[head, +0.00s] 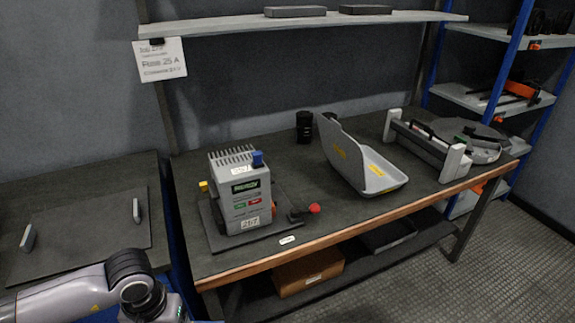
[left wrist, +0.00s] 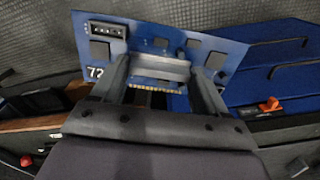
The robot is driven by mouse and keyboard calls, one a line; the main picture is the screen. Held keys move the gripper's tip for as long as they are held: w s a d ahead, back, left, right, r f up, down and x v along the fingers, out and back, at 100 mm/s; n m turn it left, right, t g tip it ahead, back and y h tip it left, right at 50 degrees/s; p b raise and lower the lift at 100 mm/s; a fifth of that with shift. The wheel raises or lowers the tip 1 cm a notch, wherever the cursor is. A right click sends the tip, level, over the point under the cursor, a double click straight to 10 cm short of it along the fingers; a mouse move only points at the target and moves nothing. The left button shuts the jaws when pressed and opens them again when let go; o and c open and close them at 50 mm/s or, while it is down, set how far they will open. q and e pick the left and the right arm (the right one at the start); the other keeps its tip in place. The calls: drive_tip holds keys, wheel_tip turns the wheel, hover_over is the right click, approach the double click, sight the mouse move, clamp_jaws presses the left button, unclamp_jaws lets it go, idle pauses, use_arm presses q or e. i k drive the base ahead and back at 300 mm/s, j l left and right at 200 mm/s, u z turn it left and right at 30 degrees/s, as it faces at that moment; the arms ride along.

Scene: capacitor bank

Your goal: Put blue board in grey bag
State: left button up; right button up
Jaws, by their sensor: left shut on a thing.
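The blue board (left wrist: 215,50), with dark chips and a gold edge connector, shows in the left wrist view. My left gripper (left wrist: 160,78) is shut on it, with its fingers at both ends of a grey bar on the board. In the head view my left arm comes in at the lower left; its fingertips and the board are out of frame. A grey open-topped holder (head: 375,172) with yellow labels and a tall upright side stands on the bench; it may be the grey bag. My right gripper is not in view.
On the bench (head: 320,222) stand a grey device (head: 240,196) with a red-tipped lever, a black cylinder (head: 304,127) and a grey frame (head: 428,140). A lower table with a dark mat (head: 90,232) is at left. A shelf (head: 300,22) hangs above the bench.

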sight(371, 172)
drive_tip(key=i+l, duration=0.15)
drive_tip(key=l, duration=0.3)
drive_tip(key=i+l+u, duration=0.1)
drive_tip(key=l, duration=0.35)
drive_tip(key=i+l, duration=0.2)
drive_tip(key=l, duration=0.3)
drive_tip(key=i+l, duration=0.1)
drive_tip(key=l, duration=0.35)
drive_tip(key=i+l+u, duration=0.1)
drive_tip(key=l, duration=0.4)
drive_tip(key=i+l, duration=0.15)
drive_tip(key=l, duration=0.3)
drive_tip(key=i+l, duration=0.15)
drive_tip(key=l, duration=0.35)
drive_tip(key=u, duration=0.05)
